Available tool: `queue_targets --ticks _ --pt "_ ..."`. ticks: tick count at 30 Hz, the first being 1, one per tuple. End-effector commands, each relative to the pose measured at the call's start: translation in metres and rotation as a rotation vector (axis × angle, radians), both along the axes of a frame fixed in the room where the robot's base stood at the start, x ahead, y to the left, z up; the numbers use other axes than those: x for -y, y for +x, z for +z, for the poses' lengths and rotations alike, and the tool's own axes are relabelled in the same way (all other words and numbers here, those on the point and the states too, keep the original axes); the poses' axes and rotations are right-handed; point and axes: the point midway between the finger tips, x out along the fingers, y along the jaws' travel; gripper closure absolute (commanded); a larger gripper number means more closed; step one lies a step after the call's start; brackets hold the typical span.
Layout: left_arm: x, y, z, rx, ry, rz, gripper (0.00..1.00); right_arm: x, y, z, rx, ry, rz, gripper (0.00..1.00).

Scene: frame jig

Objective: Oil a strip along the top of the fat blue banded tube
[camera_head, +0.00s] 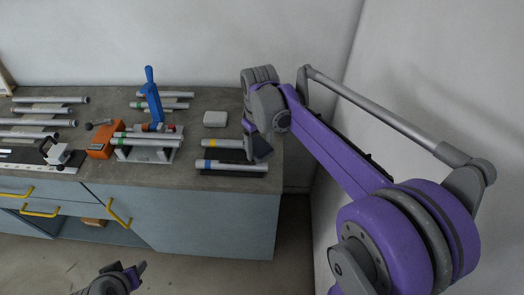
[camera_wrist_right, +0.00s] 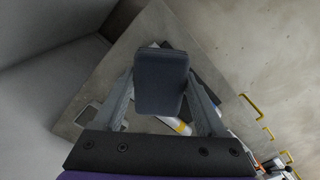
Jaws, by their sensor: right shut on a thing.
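The fat blue banded tube (camera_head: 236,167) is pale grey with a blue band near its left end. It lies across a dark rest at the right front of the bench. My right gripper (camera_head: 257,147) is above the bench's right end, near the tube's right end. It is shut on a dark grey block (camera_wrist_right: 160,82), which shows between the fingers in the right wrist view. The block hides much of what lies beneath it there. I cannot tell whether it touches the tube. My left gripper (camera_head: 132,274) is low at the bottom, away from the bench; its jaws are unclear.
A yellow banded tube (camera_head: 225,143) lies just behind the blue banded one. A jig with a blue lever (camera_head: 152,95) and an orange block (camera_head: 102,140) stand to the left. Several tubes lie at the far left. A wall is at the right.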

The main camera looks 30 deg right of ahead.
Motion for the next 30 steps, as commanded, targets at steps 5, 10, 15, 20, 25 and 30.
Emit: queue_targets --ticks 5,10,15,20,25,30 --pt "0.0 0.007 0.012 0.014 0.0 0.0 0.5 -0.002 0.006 0.018 0.002 0.0 0.001 0.87" --pt "0.0 0.009 0.015 0.017 0.0 0.0 0.5 -0.002 0.008 0.022 0.001 0.0 0.001 0.87" --pt "0.0 0.008 0.014 0.016 0.0 0.0 0.5 -0.002 0.007 0.021 0.0 0.0 0.001 0.87" --pt "0.0 0.008 0.014 0.016 0.0 0.0 0.5 -0.002 0.007 0.021 0.0 0.0 0.0 0.87" --pt "0.0 0.008 0.014 0.016 0.0 0.0 0.5 -0.002 0.007 0.021 0.0 0.0 0.0 0.87" --pt "0.0 0.008 0.014 0.016 0.0 0.0 0.5 -0.002 0.007 0.021 0.0 0.0 0.0 0.87"
